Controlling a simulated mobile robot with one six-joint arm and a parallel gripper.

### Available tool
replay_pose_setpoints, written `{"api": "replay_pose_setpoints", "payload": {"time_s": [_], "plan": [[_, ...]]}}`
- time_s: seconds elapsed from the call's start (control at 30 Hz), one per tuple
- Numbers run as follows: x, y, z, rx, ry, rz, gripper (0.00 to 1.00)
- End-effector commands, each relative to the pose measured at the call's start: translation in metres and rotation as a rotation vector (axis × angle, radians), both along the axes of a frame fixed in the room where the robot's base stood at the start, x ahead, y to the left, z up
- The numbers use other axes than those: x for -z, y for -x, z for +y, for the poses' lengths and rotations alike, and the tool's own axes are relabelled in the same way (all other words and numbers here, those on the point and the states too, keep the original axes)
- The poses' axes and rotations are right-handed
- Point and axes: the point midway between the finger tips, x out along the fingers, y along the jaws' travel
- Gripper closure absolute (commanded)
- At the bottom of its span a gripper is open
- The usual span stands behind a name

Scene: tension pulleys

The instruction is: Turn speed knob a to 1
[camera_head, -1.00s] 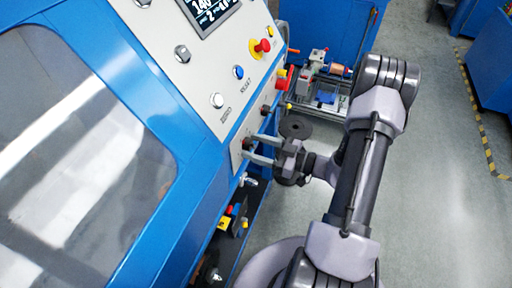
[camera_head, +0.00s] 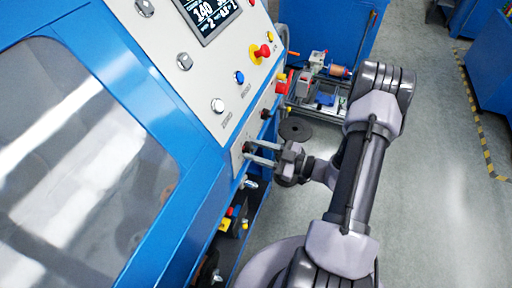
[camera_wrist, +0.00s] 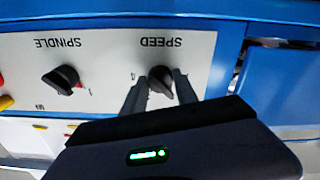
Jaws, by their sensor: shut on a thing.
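The speed knob (camera_wrist: 161,80) is a black knob on a light panel, under an upside-down SPEED label in the wrist view. My gripper (camera_wrist: 160,84) has its two fingers on either side of the knob, shut on it. In the head view my gripper (camera_head: 249,152) reaches left to the small lower panel, and the knob is mostly hidden between the fingertips. The knob's exact pointer position is hard to read because the fingers cover part of its scale.
A black spindle knob (camera_wrist: 61,79) sits on the same panel, left of the speed knob in the wrist view. In the head view, a red-and-yellow stop button (camera_head: 262,51) and a display (camera_head: 207,13) are higher up. Grey floor is open at right.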

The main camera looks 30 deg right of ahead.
Motion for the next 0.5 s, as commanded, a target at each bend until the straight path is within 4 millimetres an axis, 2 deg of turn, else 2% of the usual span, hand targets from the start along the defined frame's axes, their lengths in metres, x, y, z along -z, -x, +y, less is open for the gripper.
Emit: {"api": "replay_pose_setpoints", "payload": {"time_s": [0.5], "plan": [[-0.0006, 0.0001, 0.0000, -0.003, 0.375, -0.291, 1.00]]}}
